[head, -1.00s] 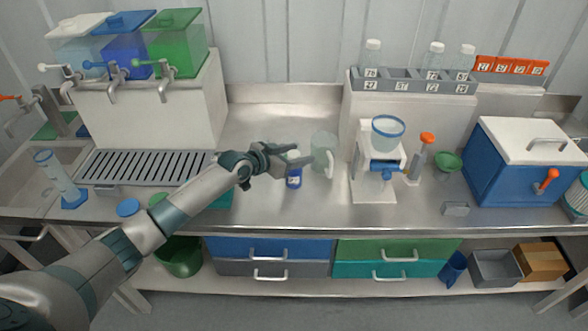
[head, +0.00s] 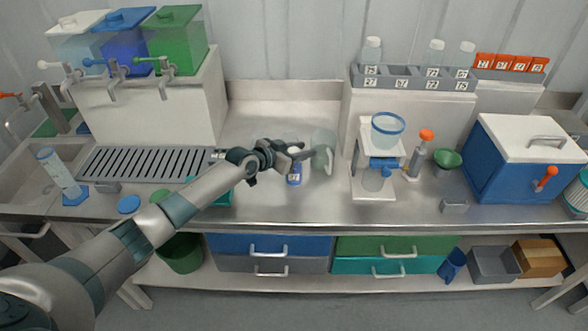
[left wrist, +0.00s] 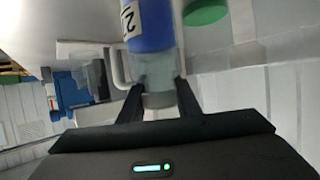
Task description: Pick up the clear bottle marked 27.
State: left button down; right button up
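The clear bottle (head: 294,177) stands upright on the steel counter, with blue in its lower part and a white label. In the left wrist view the bottle (left wrist: 152,38) shows large; a 2 is readable on its label, the second digit is unclear. My left gripper (head: 307,151) is at the bottle's top. In the left wrist view the left gripper's fingers (left wrist: 160,88) lie close against both sides of the narrow neck, with no clear gap. The bottle's top is partly hidden by the gripper in the head view. My right gripper is not in view.
A clear jug (head: 322,152) stands right beside the bottle. Right of it is a white dispenser stand (head: 372,188). A grey rack (head: 400,84) with several tagged slots holds bottles at the back. A drip grille (head: 150,164) lies to the left.

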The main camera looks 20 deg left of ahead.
pick_arm(q)
jog(key=shift+r, duration=0.1)
jog(key=shift+r+b, duration=0.45)
jog(key=shift+r, duration=0.35)
jog(key=s+d+r+b, duration=0.3)
jog(key=s+d+r, duration=0.4)
jog(key=s+r, duration=0.1)
jog(key=shift+s+d+r+b, duration=0.3)
jog(key=shift+d+r+b, duration=0.1)
jog(key=shift+r, duration=0.3)
